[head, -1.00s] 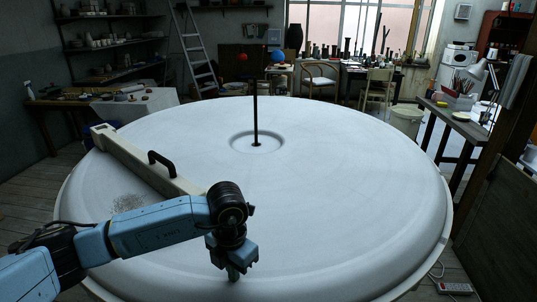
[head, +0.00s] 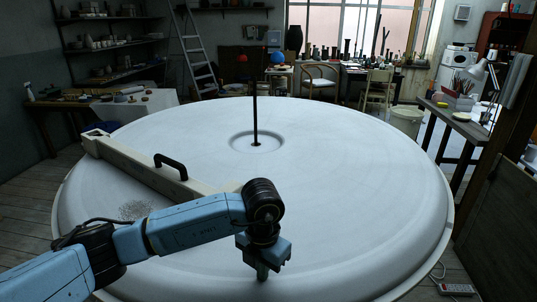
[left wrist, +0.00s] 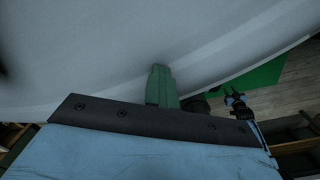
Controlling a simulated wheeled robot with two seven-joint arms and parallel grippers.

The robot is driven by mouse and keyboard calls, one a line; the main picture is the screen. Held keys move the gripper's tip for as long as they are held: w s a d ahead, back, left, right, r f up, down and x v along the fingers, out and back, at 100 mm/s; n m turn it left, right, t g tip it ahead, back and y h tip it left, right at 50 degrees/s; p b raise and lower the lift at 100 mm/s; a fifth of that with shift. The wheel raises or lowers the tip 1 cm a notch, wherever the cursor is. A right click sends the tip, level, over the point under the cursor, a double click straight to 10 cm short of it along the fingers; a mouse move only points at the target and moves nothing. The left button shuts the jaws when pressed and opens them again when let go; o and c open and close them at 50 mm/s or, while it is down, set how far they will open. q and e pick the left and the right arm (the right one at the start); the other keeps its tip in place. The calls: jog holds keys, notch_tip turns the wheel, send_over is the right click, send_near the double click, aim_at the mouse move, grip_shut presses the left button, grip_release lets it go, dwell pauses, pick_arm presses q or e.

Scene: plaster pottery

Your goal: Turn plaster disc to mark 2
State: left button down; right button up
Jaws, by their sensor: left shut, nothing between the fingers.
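The large white plaster disc (head: 340,190) fills the middle of the head view, with a thin dark post (head: 255,110) standing in a round recess at its centre. My left gripper (head: 263,274) is shut and empty. It points down at the near part of the disc, close to the rim. In the left wrist view the shut green fingers (left wrist: 161,85) lie against the pale disc surface (left wrist: 120,50); whether they touch it I cannot tell. No numbered mark can be read on the disc.
A pale beam (head: 135,163) with a black handle (head: 171,163) lies across the left part of the disc, partly behind my left arm. A grey speckled patch (head: 135,210) is on the disc near it. A workbench (head: 455,125) stands right, and a power strip (head: 456,289) lies on the floor.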

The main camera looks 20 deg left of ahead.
aim_at(304, 273)
pick_arm(q)
jog(key=shift+d+f, duration=0.35)
jog(key=shift+d, duration=0.1)
jog(key=shift+w, duration=0.1)
jog(key=shift+w+d, duration=0.15)
jog(key=shift+d, duration=0.25)
jog(key=shift+w+d+b, duration=0.3)
jog(key=shift+d+b, duration=0.05)
jog(key=shift+d, duration=0.25)
jog(key=shift+w+d+b, duration=0.3)
jog(key=shift+d, duration=0.3)
jog(key=shift+w+d+b, duration=0.3)
jog(key=shift+w+d, duration=0.2)
jog(key=shift+d, duration=0.2)
jog(key=shift+w+d+b, duration=0.25)
jog(key=shift+w+d, duration=0.2)
jog(key=shift+d, duration=0.25)
jog(key=shift+w+d+r+b, duration=0.1)
jog(key=shift+w+d+b, duration=0.3)
jog(key=shift+d, duration=0.4)
